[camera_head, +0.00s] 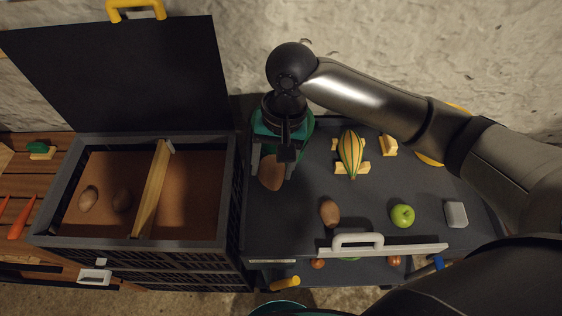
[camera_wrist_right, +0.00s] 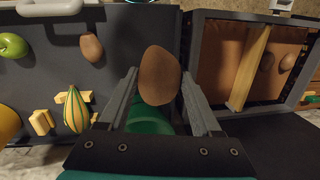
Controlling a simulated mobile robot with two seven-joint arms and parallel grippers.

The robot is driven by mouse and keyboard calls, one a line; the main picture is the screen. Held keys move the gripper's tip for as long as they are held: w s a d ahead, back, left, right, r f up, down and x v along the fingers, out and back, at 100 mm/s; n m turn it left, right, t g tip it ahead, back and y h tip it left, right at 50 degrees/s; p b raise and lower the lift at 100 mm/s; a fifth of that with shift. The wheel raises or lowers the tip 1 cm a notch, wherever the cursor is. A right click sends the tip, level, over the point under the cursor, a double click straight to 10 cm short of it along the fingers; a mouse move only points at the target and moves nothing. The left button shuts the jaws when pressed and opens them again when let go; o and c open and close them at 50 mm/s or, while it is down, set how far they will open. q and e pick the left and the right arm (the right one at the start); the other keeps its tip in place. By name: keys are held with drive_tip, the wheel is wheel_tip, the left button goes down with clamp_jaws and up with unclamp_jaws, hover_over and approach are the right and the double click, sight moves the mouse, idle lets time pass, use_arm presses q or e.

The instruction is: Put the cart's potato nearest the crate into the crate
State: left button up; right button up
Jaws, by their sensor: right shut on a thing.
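My right gripper (camera_head: 272,165) is shut on a brown potato (camera_head: 271,173) at the left end of the cart top (camera_head: 290,220), near the crate. The right wrist view shows this potato (camera_wrist_right: 159,76) between the two fingers. I cannot tell whether it is clear of the cart. The black crate (camera_head: 235,190) stands open left of the cart, with a wooden divider (camera_head: 153,190). Two potatoes lie in its left compartment, one (camera_head: 88,198) beside the other (camera_head: 122,200). The right compartment is empty. Another potato (camera_head: 329,212) lies on the cart near its handle. My left gripper is not in view.
The cart also bears a striped squash (camera_head: 350,152) on a wooden stand, a green apple (camera_head: 402,216) and a grey block (camera_head: 455,214). A green rounded thing is partly hidden behind my right gripper. The crate's black lid (camera_head: 120,75) stands raised behind it. Carrots (camera_head: 20,220) lie far left.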

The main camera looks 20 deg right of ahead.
drive_tip(key=w+a+f+b, duration=0.1)
drive_tip(key=w+a+f, duration=0.1)
drive_tip(key=a, duration=0.4)
drive_tip(key=w+a+f+b, duration=0.1)
drive_tip(key=w+a+f, duration=0.2)
drive_tip(key=a, duration=0.4)
drive_tip(key=w+a+f+b, duration=0.2)
drive_tip(key=a+f, duration=0.3)
drive_tip(key=a, duration=0.2)
drive_tip(key=shift+w+a, duration=0.2)
drive_tip(key=shift+w, duration=0.1)
drive_tip(key=shift+w+a+f+b, duration=0.3)
drive_tip(key=shift+a+f+b, duration=0.15)
drive_tip(key=shift+a+b, duration=0.4)
drive_tip(key=shift+d, duration=0.15)
drive_tip(key=shift+f+b, duration=2.5)
drive_tip(key=shift+f, duration=1.15)
